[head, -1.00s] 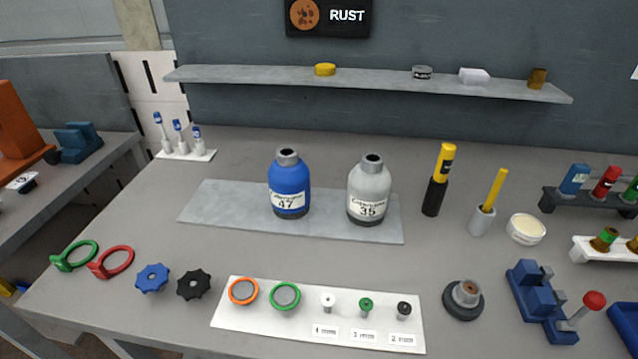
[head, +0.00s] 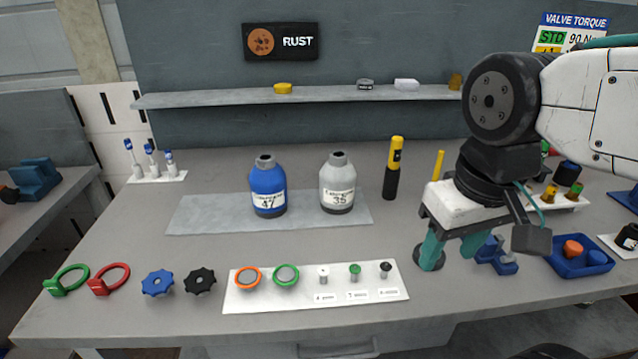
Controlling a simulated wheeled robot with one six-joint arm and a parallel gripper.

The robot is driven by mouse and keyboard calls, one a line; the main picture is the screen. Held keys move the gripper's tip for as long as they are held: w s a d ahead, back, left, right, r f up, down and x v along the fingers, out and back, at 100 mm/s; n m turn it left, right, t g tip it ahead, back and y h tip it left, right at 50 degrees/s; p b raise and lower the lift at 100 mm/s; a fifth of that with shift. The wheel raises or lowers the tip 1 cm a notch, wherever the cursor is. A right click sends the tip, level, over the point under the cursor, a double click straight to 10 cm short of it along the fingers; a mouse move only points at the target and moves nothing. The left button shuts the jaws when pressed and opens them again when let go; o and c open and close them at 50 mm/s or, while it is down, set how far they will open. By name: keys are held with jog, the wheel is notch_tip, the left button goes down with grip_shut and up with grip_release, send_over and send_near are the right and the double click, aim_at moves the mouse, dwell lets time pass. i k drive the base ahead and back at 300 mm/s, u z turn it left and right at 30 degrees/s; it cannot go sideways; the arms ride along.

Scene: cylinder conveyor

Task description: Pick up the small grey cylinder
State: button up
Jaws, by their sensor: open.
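The small grey cylinder (head: 338,184) stands upright on a flat grey plate (head: 220,213) at mid-table in the head view. It has a black mouth and a white label reading 35. A blue cylinder (head: 268,188) labelled 47 stands to its left, apart from it. My gripper (head: 452,251) is in the right half of the view, pointing down with teal fingers apart. It is to the right of the grey cylinder and nearer the table's front edge. No object shows between the fingers.
A yellow-black torch-like tool (head: 394,170) stands right of the grey cylinder. In front lies a white board (head: 240,300) with rings and small plugs. A blue tray (head: 583,268) is at right. A shelf (head: 200,99) runs along the back wall.

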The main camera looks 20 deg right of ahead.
aim_at(338, 175)
jog(key=z, duration=2.15)
jog(key=k, duration=0.9)
jog(key=u, duration=0.8)
jog(key=i, duration=0.5)
jog(key=z, duration=0.1)
